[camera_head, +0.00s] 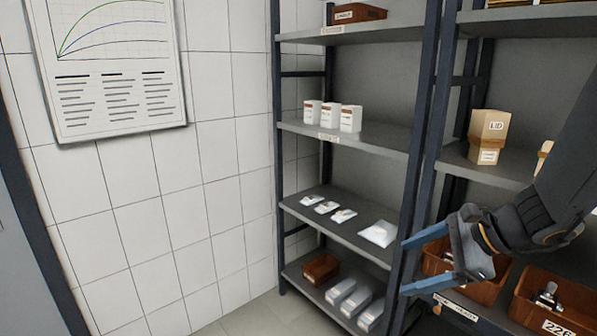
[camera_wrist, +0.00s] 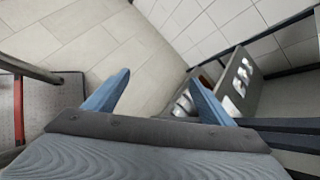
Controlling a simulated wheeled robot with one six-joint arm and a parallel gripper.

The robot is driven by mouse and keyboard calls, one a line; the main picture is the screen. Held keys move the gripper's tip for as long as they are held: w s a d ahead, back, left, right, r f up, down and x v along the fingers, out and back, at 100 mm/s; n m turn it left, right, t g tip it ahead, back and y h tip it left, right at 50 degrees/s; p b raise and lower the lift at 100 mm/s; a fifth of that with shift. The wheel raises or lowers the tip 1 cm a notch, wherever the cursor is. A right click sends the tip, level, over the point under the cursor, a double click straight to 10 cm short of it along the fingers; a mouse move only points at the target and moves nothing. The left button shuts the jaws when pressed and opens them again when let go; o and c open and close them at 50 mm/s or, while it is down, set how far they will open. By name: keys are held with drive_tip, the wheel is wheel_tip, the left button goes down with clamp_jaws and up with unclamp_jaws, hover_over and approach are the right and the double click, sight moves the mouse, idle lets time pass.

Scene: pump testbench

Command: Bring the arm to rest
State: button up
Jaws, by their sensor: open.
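My gripper (camera_head: 412,264) is at the right of the head view, in front of the shelving. Its two blue fingers point left and stand well apart, with nothing between them. In the wrist view my gripper (camera_wrist: 158,95) also shows open and empty, over the tiled floor (camera_wrist: 120,45). My dark arm comes in from the right edge of the head view.
A grey shelf unit (camera_head: 345,137) holds white boxes (camera_head: 331,115), small white packets (camera_head: 377,233) and a brown bin (camera_head: 321,269). A chart (camera_head: 110,65) hangs on the tiled wall.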

drive_tip(key=s+a+f+n+g+h, duration=0.4)
drive_tip(key=s+f+n+h, duration=0.3)
drive_tip(key=n, duration=1.2)
drive_tip(key=shift+s+a+n+b, duration=0.4)
drive_tip(key=shift+s+a, duration=0.1)
drive_tip(key=shift+s, duration=0.3)
drive_tip(key=shift+f, duration=0.1)
